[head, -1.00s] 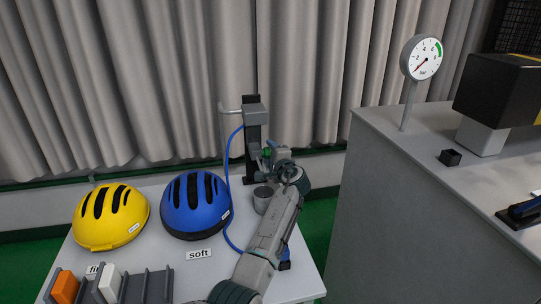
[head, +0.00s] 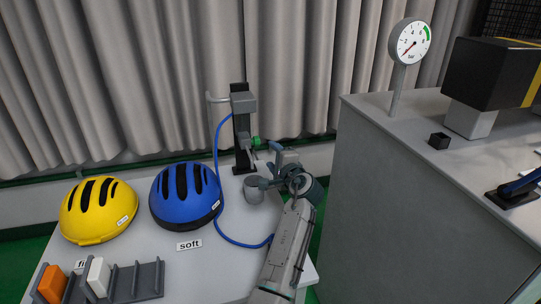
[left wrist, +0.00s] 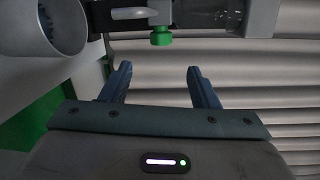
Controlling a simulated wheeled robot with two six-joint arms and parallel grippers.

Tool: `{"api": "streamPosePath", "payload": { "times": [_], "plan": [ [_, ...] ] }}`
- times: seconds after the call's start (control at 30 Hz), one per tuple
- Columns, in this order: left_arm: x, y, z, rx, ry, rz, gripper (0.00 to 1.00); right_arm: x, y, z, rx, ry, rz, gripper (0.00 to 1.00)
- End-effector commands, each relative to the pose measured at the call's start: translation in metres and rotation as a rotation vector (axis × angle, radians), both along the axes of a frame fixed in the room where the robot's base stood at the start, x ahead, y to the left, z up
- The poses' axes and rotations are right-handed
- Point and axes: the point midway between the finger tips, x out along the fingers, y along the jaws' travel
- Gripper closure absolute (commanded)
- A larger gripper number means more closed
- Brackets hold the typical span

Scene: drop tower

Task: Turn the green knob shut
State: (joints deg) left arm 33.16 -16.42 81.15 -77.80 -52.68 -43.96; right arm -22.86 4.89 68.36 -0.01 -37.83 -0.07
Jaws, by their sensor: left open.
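The green knob (head: 256,141) sticks out to the right from the dark upright stand (head: 241,130) at the back of the table. In the left wrist view the green knob (left wrist: 161,38) shows at the top, just beyond and between my fingertips, with a gap to them. My left gripper (head: 268,165) is open and empty, a little below and right of the knob. Its two blue fingers also show in the left wrist view, where the left gripper (left wrist: 162,75) holds nothing between them. My right gripper is not in view.
A grey cup (head: 254,190) stands close by my left gripper. A blue hose (head: 219,190) runs down from the stand and across the table. Blue (head: 186,198) and yellow (head: 98,212) helmets are left. A gauge (head: 410,42) stands on the grey bench (head: 375,100) at right.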

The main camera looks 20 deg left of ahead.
Motion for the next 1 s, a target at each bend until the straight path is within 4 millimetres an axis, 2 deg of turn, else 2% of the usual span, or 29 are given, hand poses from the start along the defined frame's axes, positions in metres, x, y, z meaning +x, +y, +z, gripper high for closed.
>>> {"api": "streamPosePath", "payload": {
  "times": [0.17,0.23,0.3,0.5,0.7,0.87,1.0],
  "plan": [
    [0.0,0.0,0.0,0.0,0.0,0.0,0.45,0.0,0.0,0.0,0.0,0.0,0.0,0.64],
    [0.0,0.0,0.001,-0.002,0.001,0.001,0.57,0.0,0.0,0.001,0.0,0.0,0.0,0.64],
    [0.002,0.001,0.005,-0.018,0.004,0.01,0.57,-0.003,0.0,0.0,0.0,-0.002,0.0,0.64],
    [0.016,0.002,0.03,-0.168,0.052,0.091,0.57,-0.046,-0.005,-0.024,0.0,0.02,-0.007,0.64],
    [0.022,-0.001,0.044,-0.31,0.118,0.174,0.57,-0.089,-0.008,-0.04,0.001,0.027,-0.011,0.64],
    [0.025,0.0,0.044,-0.35,0.14,0.198,0.57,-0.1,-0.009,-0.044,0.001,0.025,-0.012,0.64],
    [0.033,0.012,0.037,-0.35,0.141,0.2,0.57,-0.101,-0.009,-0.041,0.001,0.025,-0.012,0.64]
  ]
}}
